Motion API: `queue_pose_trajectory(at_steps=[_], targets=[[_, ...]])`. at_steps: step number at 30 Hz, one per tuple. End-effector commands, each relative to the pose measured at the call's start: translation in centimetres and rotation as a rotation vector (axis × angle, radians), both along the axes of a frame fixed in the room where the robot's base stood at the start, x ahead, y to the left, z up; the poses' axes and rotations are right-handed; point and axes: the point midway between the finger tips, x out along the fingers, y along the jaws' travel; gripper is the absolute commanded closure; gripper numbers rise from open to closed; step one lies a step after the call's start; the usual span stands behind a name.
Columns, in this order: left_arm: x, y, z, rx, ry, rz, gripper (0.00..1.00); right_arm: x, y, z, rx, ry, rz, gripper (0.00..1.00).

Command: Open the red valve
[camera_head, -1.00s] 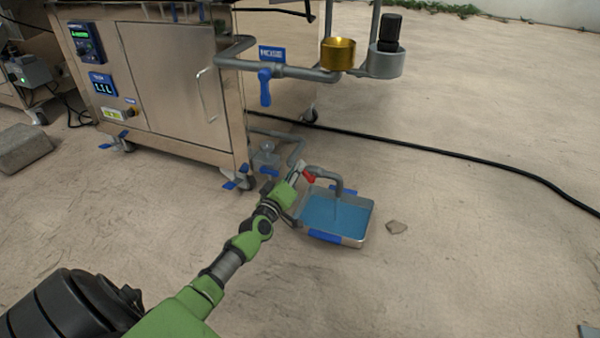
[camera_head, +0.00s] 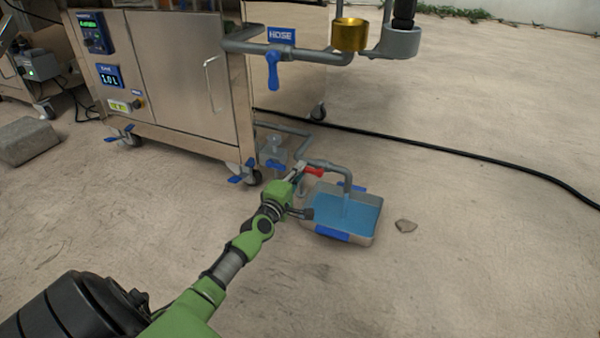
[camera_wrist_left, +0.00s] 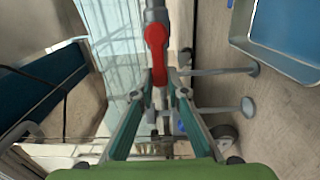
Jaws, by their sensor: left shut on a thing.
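The red valve handle (camera_head: 314,171) sits on a low grey pipe beside the steel machine. In the head view it points right, roughly along the pipe. The left wrist view shows the red handle (camera_wrist_left: 157,48) with its lower end between the fingertips. My left gripper (camera_head: 298,172) is shut on it, and its fingers (camera_wrist_left: 160,88) lie on either side. The pipe outlet (camera_head: 347,183) bends down over a metal tray (camera_head: 364,240) holding blue liquid. A thin pale streak shows below the outlet. My right gripper is not in view.
The steel machine (camera_head: 175,75) stands on casters behind the valve. A blue-handled valve (camera_head: 272,70) and a gold cup (camera_head: 349,35) are above. A black cable (camera_head: 440,150) crosses the floor. The right floor is clear.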

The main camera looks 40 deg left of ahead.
Motion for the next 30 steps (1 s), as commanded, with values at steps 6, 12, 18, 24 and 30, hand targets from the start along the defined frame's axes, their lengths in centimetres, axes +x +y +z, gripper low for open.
queue_pose_trajectory(at_steps=[6,12,18,24,30], targets=[[-0.04,-0.04,-0.31,-0.022,-0.002,-0.001,1.00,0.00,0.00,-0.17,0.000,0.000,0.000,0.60],[-0.05,-0.04,-0.31,-0.024,-0.003,-0.001,1.00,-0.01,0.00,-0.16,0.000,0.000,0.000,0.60],[-0.05,-0.04,-0.33,-0.023,-0.001,0.000,0.69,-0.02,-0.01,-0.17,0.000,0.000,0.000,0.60],[-0.02,-0.03,-0.22,-0.022,-0.003,0.000,0.69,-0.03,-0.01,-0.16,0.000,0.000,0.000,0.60],[0.00,-0.02,0.09,-0.002,0.001,0.000,0.69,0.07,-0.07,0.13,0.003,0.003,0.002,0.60]])
